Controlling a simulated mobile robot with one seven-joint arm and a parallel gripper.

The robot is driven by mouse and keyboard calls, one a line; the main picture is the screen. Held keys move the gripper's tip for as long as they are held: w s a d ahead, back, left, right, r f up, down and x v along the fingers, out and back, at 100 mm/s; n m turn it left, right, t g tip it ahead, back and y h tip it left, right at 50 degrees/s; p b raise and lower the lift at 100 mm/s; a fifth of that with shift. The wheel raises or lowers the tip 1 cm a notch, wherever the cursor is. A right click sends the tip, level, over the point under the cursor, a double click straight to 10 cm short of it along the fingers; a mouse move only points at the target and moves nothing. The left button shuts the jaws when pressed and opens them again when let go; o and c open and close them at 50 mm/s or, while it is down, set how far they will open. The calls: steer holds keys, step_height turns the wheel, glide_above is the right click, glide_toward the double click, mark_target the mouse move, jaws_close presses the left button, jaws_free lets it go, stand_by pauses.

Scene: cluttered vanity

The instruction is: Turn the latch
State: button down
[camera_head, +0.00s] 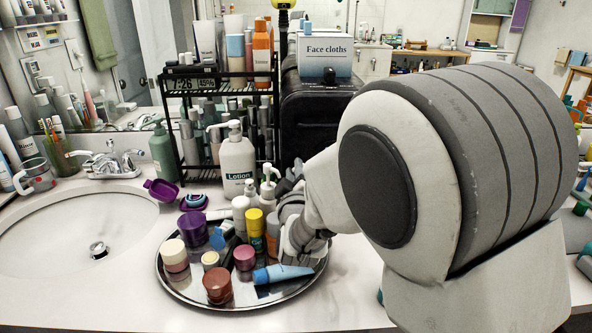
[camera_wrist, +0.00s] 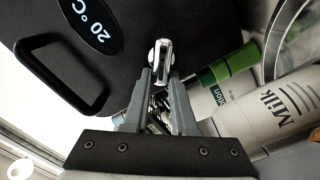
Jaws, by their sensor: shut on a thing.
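A black box (camera_wrist: 185,25) with a "20 °C" readout and a black loop handle (camera_wrist: 65,85) fills the top of the wrist view. A small silver latch (camera_wrist: 161,55) sits near its edge. My gripper (camera_wrist: 161,78) has its two grey fingers at the latch and is shut on it. In the head view a black box (camera_head: 318,115), likely the same one, stands behind my arm. There my arm hides its lower right part, and the latch cannot be made out.
A round tray (camera_head: 180,287) crowded with jars, bottles and a blue tube stands in front of the box. A black wire rack (camera_head: 170,110) and a lotion bottle (camera_head: 237,160) stand left of it. In the wrist view, a Milk bottle (camera_wrist: 262,118) and a green-capped bottle (camera_wrist: 235,62) lie close right of my gripper.

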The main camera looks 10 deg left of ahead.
steer(key=shift+d+f, duration=0.1)
steer(key=shift+f, duration=0.05)
steer(key=c, duration=0.7)
jaws_free()
steer(key=shift+s, duration=0.1)
steer(key=b+v, duration=0.8)
steer(key=v, duration=0.9)
steer(key=shift+s, duration=0.1)
